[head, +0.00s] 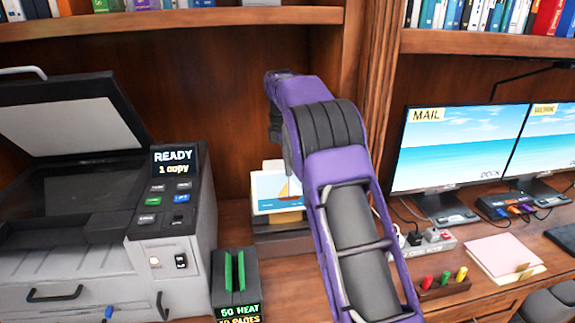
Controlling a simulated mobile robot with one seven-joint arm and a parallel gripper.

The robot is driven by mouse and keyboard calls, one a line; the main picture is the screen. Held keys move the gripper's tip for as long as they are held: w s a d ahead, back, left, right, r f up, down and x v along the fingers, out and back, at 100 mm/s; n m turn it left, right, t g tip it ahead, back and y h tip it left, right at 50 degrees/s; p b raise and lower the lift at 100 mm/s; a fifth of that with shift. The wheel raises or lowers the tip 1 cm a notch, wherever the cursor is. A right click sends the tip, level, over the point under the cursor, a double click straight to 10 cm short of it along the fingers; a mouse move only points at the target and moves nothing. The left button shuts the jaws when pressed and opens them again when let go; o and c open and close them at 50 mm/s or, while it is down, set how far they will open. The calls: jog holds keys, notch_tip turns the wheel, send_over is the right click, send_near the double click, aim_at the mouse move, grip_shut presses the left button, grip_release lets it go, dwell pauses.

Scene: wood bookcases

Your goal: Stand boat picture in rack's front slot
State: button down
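The boat picture (268,197), a small card with an orange-sailed boat on pale blue, stands nearly upright in or against a brown wooden rack (278,242) between the copier and my purple arm. My arm covers its right side. Another pale card edge shows behind its top. I cannot tell which slot the picture is in or whether its bottom is fully seated.
A copier (172,225) with its lid raised stands at left. A black device (235,285) with green strips sits in front of the rack. Two monitors (458,150), a paper stack (503,257) and a tray of coloured pegs (443,287) lie right. Bookshelves (170,22) run above.

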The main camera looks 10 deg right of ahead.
jog(key=b, duration=0.3)
send_over(287, 206)
jog(key=shift+w+d+f, duration=0.1)
jog(key=shift+f, duration=2.7)
jog(key=shift+p, duration=1.4)
jog(key=shift+f+b, duration=1.85)
jog(key=shift+f, duration=2.5)
jog(key=c, duration=1)
grip_release()
jog(key=shift+r, duration=0.1)
